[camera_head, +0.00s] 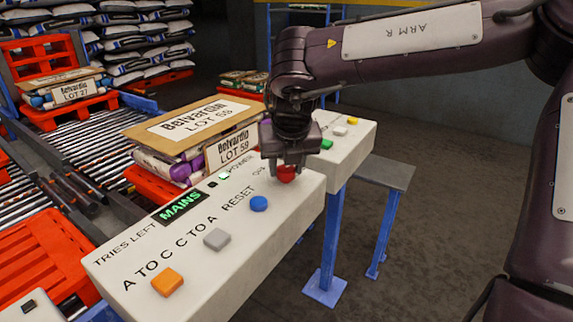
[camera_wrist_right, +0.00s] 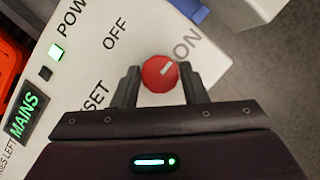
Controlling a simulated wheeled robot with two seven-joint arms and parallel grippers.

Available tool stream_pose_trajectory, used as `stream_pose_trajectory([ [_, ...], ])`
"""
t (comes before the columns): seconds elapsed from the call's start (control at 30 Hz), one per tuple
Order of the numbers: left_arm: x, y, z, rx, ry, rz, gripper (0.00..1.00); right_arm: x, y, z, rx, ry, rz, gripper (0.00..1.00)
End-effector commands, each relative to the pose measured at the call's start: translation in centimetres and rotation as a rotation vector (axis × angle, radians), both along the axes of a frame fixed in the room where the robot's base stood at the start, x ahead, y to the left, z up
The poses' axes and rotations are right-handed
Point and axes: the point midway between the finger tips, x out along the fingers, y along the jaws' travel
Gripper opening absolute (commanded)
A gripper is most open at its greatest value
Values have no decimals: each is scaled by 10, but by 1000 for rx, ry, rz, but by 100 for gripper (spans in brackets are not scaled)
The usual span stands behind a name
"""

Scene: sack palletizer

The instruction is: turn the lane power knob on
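The red power knob (camera_head: 286,174) sits on the near white console (camera_head: 245,268), close to its far right corner. In the right wrist view the knob (camera_wrist_right: 160,74) has a white mark pointing up and right, toward the ON label (camera_wrist_right: 187,46) and away from the OFF label (camera_wrist_right: 115,33). My right gripper (camera_head: 287,162) is just above the knob, fingers apart, one on each side of it. I cannot tell whether they touch it. A green lamp (camera_wrist_right: 56,50) beside the POWER label is lit. My left gripper is not in view.
The console also carries a lit green MAINS display (camera_head: 181,206), a blue button (camera_head: 259,204), a grey button (camera_head: 217,239) and an orange button (camera_head: 167,282). A second console (camera_head: 350,135) stands behind. Stacked sacks (camera_head: 185,165) and roller lanes (camera_head: 80,190) lie to the left.

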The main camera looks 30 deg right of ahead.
Motion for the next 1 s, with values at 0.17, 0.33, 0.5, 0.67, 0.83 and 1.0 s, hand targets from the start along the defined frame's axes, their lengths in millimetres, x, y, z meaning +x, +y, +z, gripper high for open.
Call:
stream_pose_trajectory([
  [0.17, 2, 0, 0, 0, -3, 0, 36, 0, 0, 0, 0, 1, 1, 60],
  [0.33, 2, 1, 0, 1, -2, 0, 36, 0, 0, 0, 0, 0, 1, 60],
  [0.5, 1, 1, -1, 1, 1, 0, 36, -2, 1, 7, -1, -2, 2, 60],
  [0.67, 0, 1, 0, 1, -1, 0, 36, -11, 5, 32, 0, -4, 2, 60],
  [0.83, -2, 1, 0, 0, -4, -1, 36, -21, 9, 57, 0, -3, 2, 60],
  [1.0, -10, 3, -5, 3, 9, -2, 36, -26, 12, 70, 0, 0, 1, 60],
])
